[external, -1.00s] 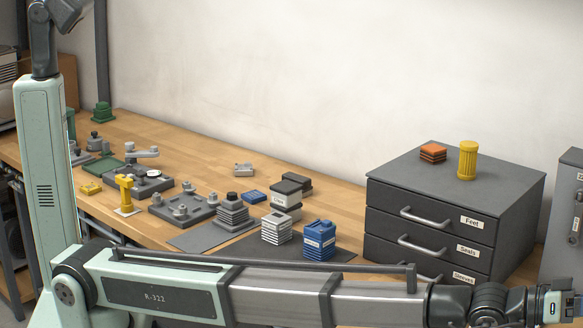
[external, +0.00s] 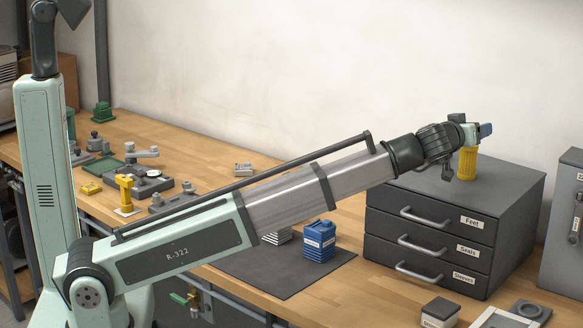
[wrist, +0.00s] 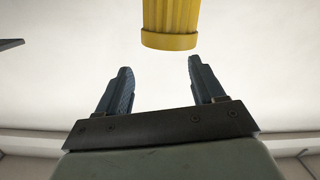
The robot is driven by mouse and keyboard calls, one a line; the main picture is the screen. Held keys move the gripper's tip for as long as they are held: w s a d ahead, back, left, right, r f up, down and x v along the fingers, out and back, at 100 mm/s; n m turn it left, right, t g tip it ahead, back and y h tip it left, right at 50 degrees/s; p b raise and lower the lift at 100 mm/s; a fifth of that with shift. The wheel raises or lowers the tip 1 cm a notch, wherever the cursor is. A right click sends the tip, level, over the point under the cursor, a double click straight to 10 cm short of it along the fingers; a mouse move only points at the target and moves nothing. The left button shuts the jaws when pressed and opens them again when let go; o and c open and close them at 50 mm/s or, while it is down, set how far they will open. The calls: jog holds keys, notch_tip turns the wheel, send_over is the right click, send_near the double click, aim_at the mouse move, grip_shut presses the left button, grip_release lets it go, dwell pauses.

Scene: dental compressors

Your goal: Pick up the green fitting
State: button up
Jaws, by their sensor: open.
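A dark green stepped piece (external: 102,113), possibly the green fitting, stands at the far left back of the bench in the external view. It is not in the wrist view. My gripper (external: 486,130) is at the right, by the top of the yellow ribbed cylinder (external: 467,164) on the drawer cabinet, far from the green piece. In the wrist view my gripper (wrist: 160,66) has its two fingers spread with nothing between them. The yellow cylinder (wrist: 169,22) shows beyond the fingertips there.
The grey drawer cabinet (external: 418,223) stands at the right of the bench. A blue canister (external: 319,240) sits on a dark mat (external: 300,275). Grey parts and a yellow post (external: 125,190) crowd the left.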

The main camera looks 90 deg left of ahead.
jog(key=s+a+f+n+g, duration=0.1)
jog(key=s+a+g, duration=0.1)
jog(key=s+a, duration=0.1)
jog(key=s+a+f+n+g, duration=0.1)
jog(key=s+a+n, duration=0.1)
jog(key=a, duration=0.3)
jog(key=s+a+f+n+g+y, duration=0.1)
jog(key=s+a+g, duration=0.1)
jog(key=s+a, duration=0.2)
jog(key=shift+s+a+n+g, duration=0.3)
jog(key=shift+a, duration=0.05)
jog(key=s+a+f+n+g+h, duration=0.2)
jog(key=s+f+g+h, duration=0.1)
jog(key=s+f+h, duration=0.65)
jog(key=s+a+f+n+g+h, duration=0.15)
jog(key=s+f+g+h, duration=0.35)
jog(key=s, duration=0.7)
jog(key=shift+n+t+y, duration=0.25)
jog(key=shift+t+y, duration=0.35)
jog(key=shift+y, duration=0.05)
jog(key=f, duration=1.4)
jog(key=shift+s+d, duration=0.2)
jog(key=shift+d, duration=0.1)
jog(key=shift+r, duration=0.1)
jog(key=c, duration=1.1)
jog(key=shift+r, duration=0.1)
jog(key=shift+c, duration=0.2)
